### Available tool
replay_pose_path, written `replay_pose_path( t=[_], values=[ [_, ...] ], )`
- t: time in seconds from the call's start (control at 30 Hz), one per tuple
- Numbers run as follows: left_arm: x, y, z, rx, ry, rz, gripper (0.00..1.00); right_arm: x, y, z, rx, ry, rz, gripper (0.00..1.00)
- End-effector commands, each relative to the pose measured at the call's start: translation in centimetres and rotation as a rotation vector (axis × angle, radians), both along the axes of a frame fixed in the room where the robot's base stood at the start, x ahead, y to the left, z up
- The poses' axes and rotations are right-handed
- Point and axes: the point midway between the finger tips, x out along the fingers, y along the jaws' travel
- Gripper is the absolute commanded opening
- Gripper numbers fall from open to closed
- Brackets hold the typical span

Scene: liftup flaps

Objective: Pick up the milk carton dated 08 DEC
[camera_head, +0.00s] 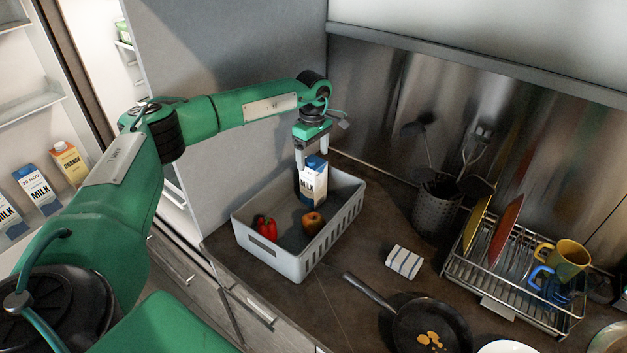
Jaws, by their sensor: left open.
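A blue and white milk carton (313,186) stands upright in the back part of the grey basket (291,263) on the counter. Its date is too small to read. My left gripper (311,163) points down at the top of this carton. Its fingers are open, one near each side of the carton's top; I cannot tell whether they touch it. Another milk carton (38,189), marked 29 NOV, stands in the fridge at the left. A further milk carton (9,219) is beside it, with no date I can make out. My right gripper is not in view.
A red pepper (267,229) and an apple (312,222) lie in the basket. An orange carton (69,163) is in the fridge. On the counter are a utensil holder (436,208), dish rack (510,290), striped cloth (404,262) and frying pan (405,325).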

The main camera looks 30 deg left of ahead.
Motion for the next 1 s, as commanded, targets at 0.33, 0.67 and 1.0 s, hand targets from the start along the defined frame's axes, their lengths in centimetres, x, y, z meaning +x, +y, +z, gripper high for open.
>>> replay_pose_path(
  t=[0.33,0.67,1.0],
  values=[
    [-0.2,-0.2,-4.2,-0.001,0.002,0.0,0.8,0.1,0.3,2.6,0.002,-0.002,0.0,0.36],
    [-0.2,-0.2,-5.1,-0.001,-0.001,0.001,0.8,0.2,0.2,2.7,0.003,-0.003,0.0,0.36],
    [-0.2,-0.2,-5.1,-0.001,-0.001,0.001,0.13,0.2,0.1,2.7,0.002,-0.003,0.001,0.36]
  ],
)
